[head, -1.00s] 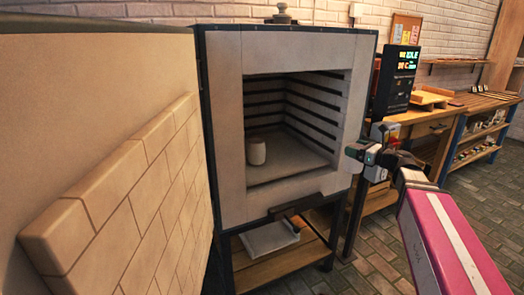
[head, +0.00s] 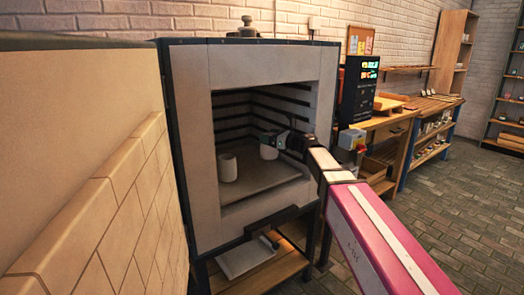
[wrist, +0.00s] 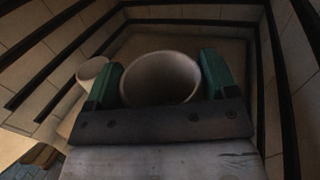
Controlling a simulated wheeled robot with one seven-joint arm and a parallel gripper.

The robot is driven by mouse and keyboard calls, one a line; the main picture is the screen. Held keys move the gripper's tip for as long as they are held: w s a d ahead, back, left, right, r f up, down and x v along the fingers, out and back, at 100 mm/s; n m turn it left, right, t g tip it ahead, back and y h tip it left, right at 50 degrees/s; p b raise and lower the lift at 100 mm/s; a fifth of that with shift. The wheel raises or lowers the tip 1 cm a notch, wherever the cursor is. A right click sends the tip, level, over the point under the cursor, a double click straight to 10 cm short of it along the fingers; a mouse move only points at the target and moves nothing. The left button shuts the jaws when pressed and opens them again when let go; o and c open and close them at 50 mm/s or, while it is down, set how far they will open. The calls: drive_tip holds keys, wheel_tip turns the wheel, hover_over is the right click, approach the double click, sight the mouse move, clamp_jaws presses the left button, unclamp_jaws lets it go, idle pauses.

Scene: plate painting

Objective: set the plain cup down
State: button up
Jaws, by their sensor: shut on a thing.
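The plain cup (wrist: 162,80) is pale and open-topped, held between the green fingers of my gripper (wrist: 161,82) in the wrist view. In the head view my gripper (head: 272,142) reaches through the kiln opening, and the cup (head: 268,153) hangs below it, partly hidden by the fingers. The cup is inside the kiln chamber, above or on the shelf floor (head: 262,190); I cannot tell if its base touches. A second pale cup (head: 228,167) stands upright on the shelf to its left, apart from it. That cup also shows in the wrist view (wrist: 92,70).
The kiln (head: 190,140) has dark-grooved inner walls close around my gripper. Its open door (head: 90,200) fills the left side. A control box (head: 361,92) stands to the right, with a wooden bench (head: 394,124) behind it.

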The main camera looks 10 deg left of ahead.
drive_tip(key=shift+w+a+f, duration=0.5)
drive_tip(key=shift+w+f, duration=0.1)
drive_tip(key=shift+f, duration=0.55)
drive_tip(key=shift+w+a+f, duration=0.45)
drive_tip(key=shift+w+f, duration=0.1)
drive_tip(key=shift+f, duration=0.55)
drive_tip(key=shift+w+a+f, duration=0.5)
drive_tip(key=shift+w+f, duration=0.1)
drive_tip(key=shift+f, duration=0.55)
drive_tip(key=o, duration=1.3)
drive_tip(key=shift+f, duration=0.15)
drive_tip(key=shift+d, duration=0.15)
drive_tip(key=shift+v, duration=3.6)
